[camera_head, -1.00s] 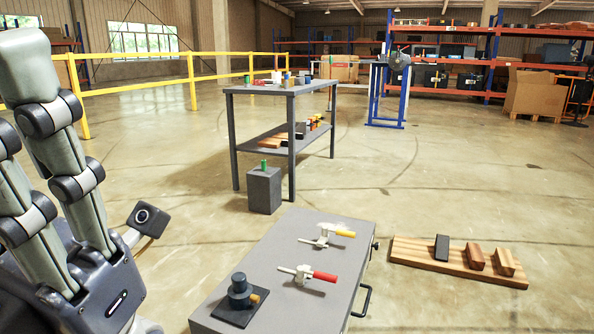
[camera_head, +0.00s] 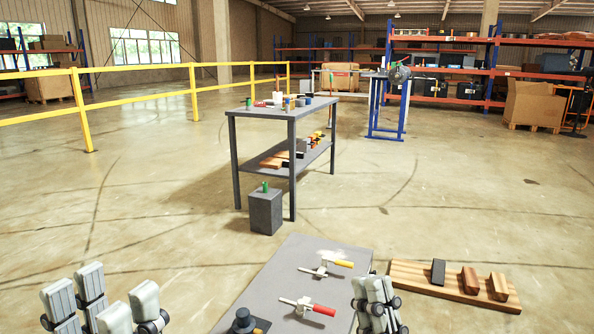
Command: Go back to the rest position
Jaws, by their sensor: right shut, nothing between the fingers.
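My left gripper (camera_head: 104,296) is at the lower left, fingers pointing up, with a gap between its finger groups; it looks open and empty. My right gripper (camera_head: 376,300) is at the bottom, just right of the grey cabinet top (camera_head: 278,270). Its fingers are together, with nothing visible between them. The lower parts of both grippers are cut off by the picture edge. On the cabinet lie a red-handled clamp (camera_head: 308,307), a yellow-handled clamp (camera_head: 328,265) and a dark round part (camera_head: 244,320), partly cut off.
A wooden pallet board with blocks (camera_head: 450,286) lies on the floor at right. A grey table (camera_head: 262,113) with small items stands beyond, beside a grey block (camera_head: 265,212) bearing a green piece (camera_head: 265,187). A yellow railing (camera_head: 135,70) runs at left. Open floor lies between.

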